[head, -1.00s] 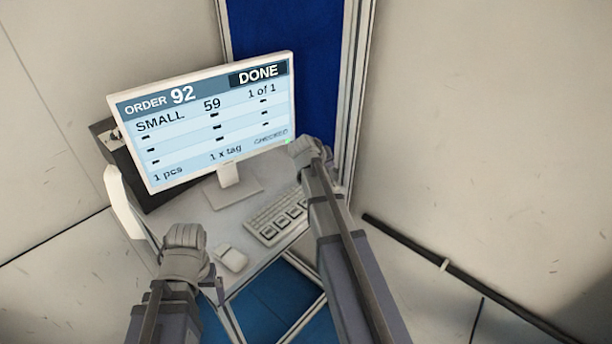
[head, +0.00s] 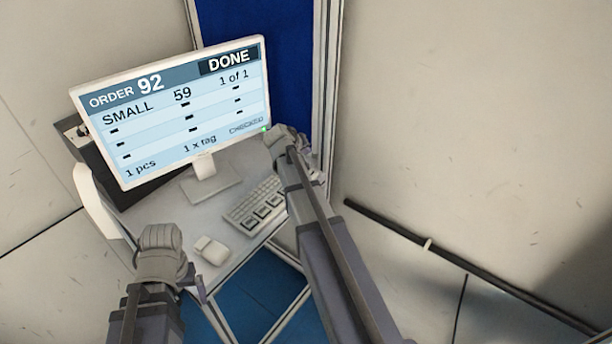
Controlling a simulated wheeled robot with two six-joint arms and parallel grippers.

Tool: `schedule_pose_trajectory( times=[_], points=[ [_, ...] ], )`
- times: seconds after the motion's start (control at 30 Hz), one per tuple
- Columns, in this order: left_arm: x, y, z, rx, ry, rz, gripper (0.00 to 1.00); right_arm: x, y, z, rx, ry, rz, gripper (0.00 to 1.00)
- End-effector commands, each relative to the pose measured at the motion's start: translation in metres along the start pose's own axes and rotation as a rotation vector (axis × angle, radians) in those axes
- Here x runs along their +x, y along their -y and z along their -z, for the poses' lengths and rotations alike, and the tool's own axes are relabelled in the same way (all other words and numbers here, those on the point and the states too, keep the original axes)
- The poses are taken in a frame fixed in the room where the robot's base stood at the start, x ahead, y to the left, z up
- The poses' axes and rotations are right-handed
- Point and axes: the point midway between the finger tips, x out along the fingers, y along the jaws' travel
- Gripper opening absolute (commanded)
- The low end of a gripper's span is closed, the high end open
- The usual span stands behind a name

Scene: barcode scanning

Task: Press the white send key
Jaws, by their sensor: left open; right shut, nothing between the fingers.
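A white keyboard (head: 254,205) lies on the grey desk, with a row of larger dark-marked keys along its near edge. I cannot make out a separate white send key; part of the keyboard's right end is hidden by my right arm. My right gripper (head: 285,137) is shut and empty, beyond the keyboard's far right end, near the monitor's lower right corner. My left gripper (head: 160,240) is open and empty at the desk's front left, left of the mouse. The monitor (head: 185,112) reads "ORDER 92", "DONE", "SMALL 59", "1 of 1" and "CHECKED".
A white mouse (head: 212,250) lies between my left gripper and the keyboard. The monitor stand (head: 212,185) is behind the keyboard. A dark box (head: 78,135) stands behind the monitor at left. A blue panel with a metal frame (head: 255,20) rises behind the desk.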

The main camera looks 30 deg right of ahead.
Motion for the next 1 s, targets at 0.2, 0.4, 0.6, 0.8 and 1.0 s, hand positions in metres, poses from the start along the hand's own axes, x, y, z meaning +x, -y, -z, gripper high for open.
schedule_pose_trajectory(
  times=[0.2,0.4,0.6,0.8,1.0],
  points=[
    [0.038,-0.003,0.002,0.006,0.0,0.001,0.94,0.026,0.019,-0.019,0.0,0.0,0.0,0.0],
    [0.059,-0.005,0.004,0.011,0.0,0.002,0.94,0.042,0.03,-0.03,0.0,0.0,0.0,0.0],
    [0.063,-0.006,0.004,0.013,0.0,0.002,0.94,0.044,0.032,-0.032,0.0,0.0,0.0,0.0],
    [0.062,-0.006,0.004,0.012,0.0,0.002,0.94,0.044,0.032,-0.032,0.0,0.0,0.0,0.0],
    [0.062,-0.006,0.004,0.012,0.0,0.002,0.94,0.044,0.032,-0.032,0.0,0.0,0.0,0.0]
  ],
)
